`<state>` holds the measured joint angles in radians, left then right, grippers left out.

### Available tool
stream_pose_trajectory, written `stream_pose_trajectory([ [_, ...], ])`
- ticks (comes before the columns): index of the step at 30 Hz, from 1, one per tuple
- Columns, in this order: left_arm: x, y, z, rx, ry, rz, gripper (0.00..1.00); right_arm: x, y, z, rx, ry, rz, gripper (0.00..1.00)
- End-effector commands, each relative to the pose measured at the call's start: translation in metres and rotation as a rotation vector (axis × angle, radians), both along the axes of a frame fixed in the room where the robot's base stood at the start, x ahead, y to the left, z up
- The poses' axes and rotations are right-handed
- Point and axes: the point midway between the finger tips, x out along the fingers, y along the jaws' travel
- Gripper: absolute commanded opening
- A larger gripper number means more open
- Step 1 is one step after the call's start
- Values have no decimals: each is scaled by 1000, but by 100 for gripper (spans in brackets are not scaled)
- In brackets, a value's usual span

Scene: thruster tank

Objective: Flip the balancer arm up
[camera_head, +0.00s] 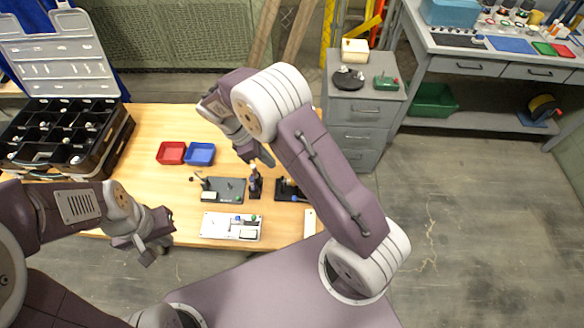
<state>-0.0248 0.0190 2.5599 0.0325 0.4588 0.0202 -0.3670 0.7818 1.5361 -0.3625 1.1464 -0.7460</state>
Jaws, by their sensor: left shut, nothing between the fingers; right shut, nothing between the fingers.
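Several small devices stand on the wooden table: a dark grey plate with small fittings (222,190), a small upright black device (254,188), a black device at the right (290,197) and a white board with small parts (218,226). I cannot tell for sure which one carries the balancer arm, or its pose. My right gripper (262,158) is shut and empty, pointing down above and behind the upright black device. My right arm crosses in front of the table's right side. My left gripper (156,246) is shut and empty near the table's front edge, left of the white board.
A red bin (171,153) and a blue bin (200,154) sit behind the devices. An open black compartment case (118,128) stands at the left of the table. A grey drawer cabinet (357,136) stands behind to the right.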

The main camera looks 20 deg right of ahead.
Motion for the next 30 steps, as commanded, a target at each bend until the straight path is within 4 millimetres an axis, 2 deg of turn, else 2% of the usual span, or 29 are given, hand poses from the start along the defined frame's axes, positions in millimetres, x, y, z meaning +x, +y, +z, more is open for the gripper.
stream_pose_trajectory([
  [10,0,0,6,0,0,0,0,-12,-31,-68,-2,5,-1,0],
  [12,0,0,13,0,0,0,0,-15,-44,-59,-1,1,-4,0],
  [18,0,0,18,0,0,0,0,-20,-64,-57,0,0,0,0],
  [30,0,0,18,0,0,0,0,-20,-67,-57,0,-1,0,0],
])
